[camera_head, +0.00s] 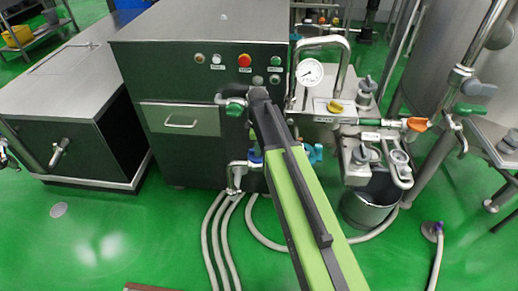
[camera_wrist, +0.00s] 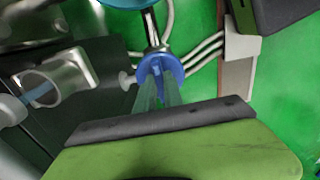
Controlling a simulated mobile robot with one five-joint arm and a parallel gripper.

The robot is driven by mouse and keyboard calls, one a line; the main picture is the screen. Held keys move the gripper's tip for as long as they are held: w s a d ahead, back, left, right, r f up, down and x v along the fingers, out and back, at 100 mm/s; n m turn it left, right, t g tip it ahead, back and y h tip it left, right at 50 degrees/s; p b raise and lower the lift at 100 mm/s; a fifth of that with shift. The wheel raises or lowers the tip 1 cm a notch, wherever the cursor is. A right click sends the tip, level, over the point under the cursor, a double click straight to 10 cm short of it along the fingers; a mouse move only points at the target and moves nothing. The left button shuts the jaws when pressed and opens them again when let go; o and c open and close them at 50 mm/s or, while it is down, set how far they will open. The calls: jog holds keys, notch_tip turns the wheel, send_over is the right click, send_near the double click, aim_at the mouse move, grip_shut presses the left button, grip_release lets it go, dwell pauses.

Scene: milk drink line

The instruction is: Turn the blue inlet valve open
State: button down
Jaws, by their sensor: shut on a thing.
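The blue inlet valve (camera_head: 255,155) sits low on the front of the dark cabinet, with pipework beside it; my arm partly covers it in the head view. In the wrist view the blue valve handle (camera_wrist: 162,66) is at the upper middle, round with a raised bar. My gripper (camera_wrist: 158,84) reaches up to this handle with both fingers and is shut on it. The fingertips overlap the handle, so the exact contact is partly hidden. The handle's turn angle is hard to read.
A green-handled valve (camera_head: 235,106) is above the blue one. A light blue handle (camera_head: 315,154) is close by on the right. A steel bucket (camera_head: 368,208) stands right of my arm. Pale hoses (camera_head: 219,235) run over the green floor, which is otherwise open at front left.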

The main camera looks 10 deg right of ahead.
jog(key=shift+s+a, duration=0.15)
jog(key=shift+a, duration=0.05)
jog(key=c, duration=1.5)
grip_release()
jog(key=shift+c, duration=0.2)
jog(key=shift+o, duration=0.4)
jog(key=shift+d, duration=0.1)
notch_tip(320, 180, up, 17)
jog(key=p, duration=1.7)
jog(key=shift+r, duration=0.2)
